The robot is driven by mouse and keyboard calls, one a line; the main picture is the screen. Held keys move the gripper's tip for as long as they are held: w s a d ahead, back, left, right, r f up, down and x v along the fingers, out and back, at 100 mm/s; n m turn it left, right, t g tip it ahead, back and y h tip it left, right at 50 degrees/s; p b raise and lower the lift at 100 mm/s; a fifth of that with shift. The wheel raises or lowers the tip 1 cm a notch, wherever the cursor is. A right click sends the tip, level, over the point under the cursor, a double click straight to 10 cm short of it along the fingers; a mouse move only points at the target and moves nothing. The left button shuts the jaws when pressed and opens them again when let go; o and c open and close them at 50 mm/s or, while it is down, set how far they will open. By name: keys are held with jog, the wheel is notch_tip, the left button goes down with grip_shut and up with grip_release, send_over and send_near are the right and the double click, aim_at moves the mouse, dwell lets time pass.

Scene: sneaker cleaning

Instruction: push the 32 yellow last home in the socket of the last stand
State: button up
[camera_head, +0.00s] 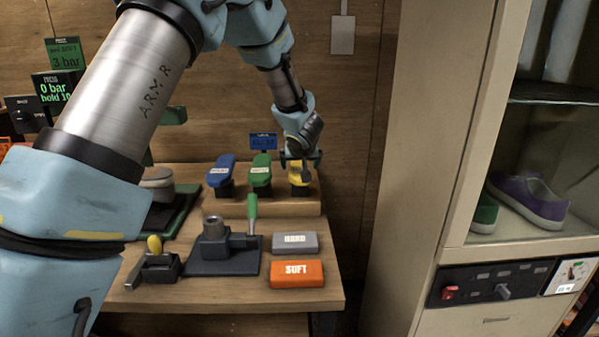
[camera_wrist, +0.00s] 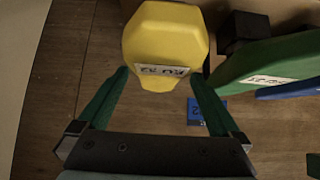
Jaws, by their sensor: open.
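The yellow last (camera_head: 299,174) stands in the wooden rack at the back of the bench, right of the green last (camera_head: 260,172) and blue last (camera_head: 221,169). In the wrist view the yellow last (camera_wrist: 165,40) shows an upside-down label reading 32. My gripper (camera_head: 301,160) is over the yellow last; its open green fingers (camera_wrist: 160,76) are on either side of the last's near end, with visible gaps. The last stand (camera_head: 208,251) is a dark base with an upright grey socket (camera_head: 213,223) and a green-handled lever (camera_head: 252,212). The socket looks empty.
A grey HARD block (camera_head: 295,242) and an orange SOFT block (camera_head: 297,273) lie right of the stand. A yellow-knobbed clamp (camera_head: 154,262) is at front left. A cabinet (camera_head: 425,170) stands right of the bench. A small blue sign (camera_head: 263,141) is behind the lasts.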

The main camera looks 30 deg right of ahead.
jog(key=shift+x, duration=1.1)
grip_shut()
